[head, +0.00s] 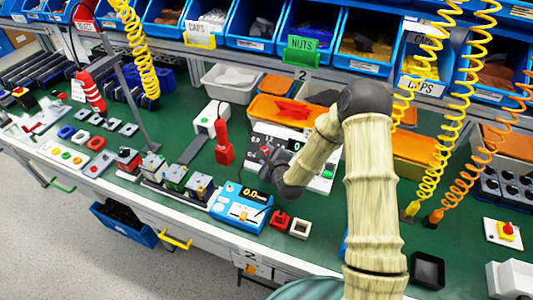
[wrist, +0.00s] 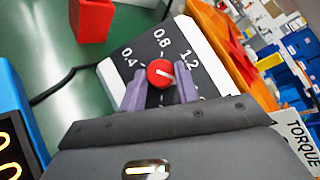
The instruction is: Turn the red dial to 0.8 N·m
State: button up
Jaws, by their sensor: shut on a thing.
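The red dial (wrist: 160,73) shows in the wrist view on a dark panel (wrist: 112,75) printed with 0.4, 0.8 and 1.2. A white mark on the dial points to the right, on the 1.2 side and away from 0.8; its exact reading is hard to tell. My gripper (wrist: 161,92) has its two purple fingers on either side of the dial and is shut on it. In the head view, my gripper (head: 272,172) reaches down to the panel, and the dial itself is mostly hidden there.
A blue device with a yellow-digit display (head: 240,205) stands just in front of the panel. Orange trays (head: 280,110) lie behind. Coiled yellow hoses (head: 440,110) hang on the right.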

jog(key=n+g+p, duration=0.1)
jog(key=n, duration=0.1)
jog(key=n+g+y+p, duration=0.1)
jog(key=n, duration=0.1)
jog(key=r+n+g+p, duration=0.1)
jog(key=g, duration=0.1)
jog(key=shift+w+d+r+n+p, duration=0.1)
jog(key=shift+w+d+n+p, duration=0.1)
jog(key=shift+w+n+p, duration=0.15)
jog(key=n+g+p, duration=0.2)
jog(key=n, duration=0.1)
jog(key=n+g+p, duration=0.1)
jog(key=n+g, duration=0.1)
jog(key=shift+w+a+r+n+h, duration=0.1)
jog(key=shift+w+r+n+h, duration=0.05)
jog(key=shift+w+n+h, duration=0.2)
jog(key=n+g+h, duration=0.1)
jog(key=n, duration=0.1)
jog(key=n+g+h+p, duration=0.1)
jog(key=n+g, duration=0.1)
jog(key=shift+w+a+h, duration=0.15)
jog(key=shift+a+h, duration=0.1)
jog(key=shift+a, duration=0.05)
jog(key=n+g+h, duration=0.1)
jog(key=n+h, duration=0.1)
jog(key=n, duration=0.1)
jog(key=shift+w+a+g+h, duration=0.1)
jog(key=shift+a+g+h, duration=0.1)
jog(key=shift+g+h, duration=0.2)
jog(key=shift+n, duration=0.3)
